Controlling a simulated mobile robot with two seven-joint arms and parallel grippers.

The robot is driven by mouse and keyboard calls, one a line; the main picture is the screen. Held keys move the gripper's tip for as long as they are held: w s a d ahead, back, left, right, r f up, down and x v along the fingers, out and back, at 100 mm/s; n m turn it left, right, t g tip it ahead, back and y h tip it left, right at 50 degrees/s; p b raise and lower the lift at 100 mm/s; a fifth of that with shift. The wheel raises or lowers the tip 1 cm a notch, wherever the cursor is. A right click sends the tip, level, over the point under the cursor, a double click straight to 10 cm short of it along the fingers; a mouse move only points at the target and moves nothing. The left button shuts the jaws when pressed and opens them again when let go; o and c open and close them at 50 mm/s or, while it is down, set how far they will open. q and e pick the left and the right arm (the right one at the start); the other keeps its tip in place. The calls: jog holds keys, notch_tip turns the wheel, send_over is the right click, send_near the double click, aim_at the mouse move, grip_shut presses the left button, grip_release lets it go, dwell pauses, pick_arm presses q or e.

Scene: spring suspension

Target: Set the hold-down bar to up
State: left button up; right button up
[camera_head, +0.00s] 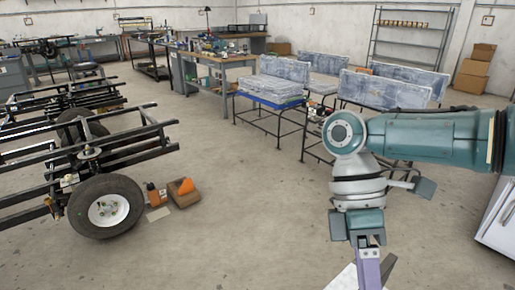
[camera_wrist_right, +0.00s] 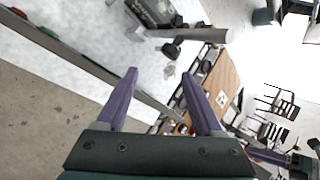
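My right gripper (camera_head: 372,270) hangs at the lower right in the head view, above a white surface (camera_head: 343,279) at the bottom edge. In the right wrist view my right gripper (camera_wrist_right: 158,74) is open, its two purple fingers spread with nothing held. A long grey bar or edge (camera_wrist_right: 75,64) runs diagonally behind the fingers. A shorter grey bar (camera_wrist_right: 190,35) with dark fittings (camera_wrist_right: 173,48) lies beyond the fingertips, over a pale surface. I cannot tell for sure which of these is the hold-down bar, or its position.
A wheeled trailer frame (camera_head: 108,209) stands at left, with an open cardboard box (camera_head: 184,193) beside it. A white cabinet (camera_head: 498,220) is at the right edge. The middle floor is clear. A brown board (camera_wrist_right: 222,88) shows in the wrist view.

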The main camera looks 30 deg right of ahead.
jog(key=shift+v, duration=1.6)
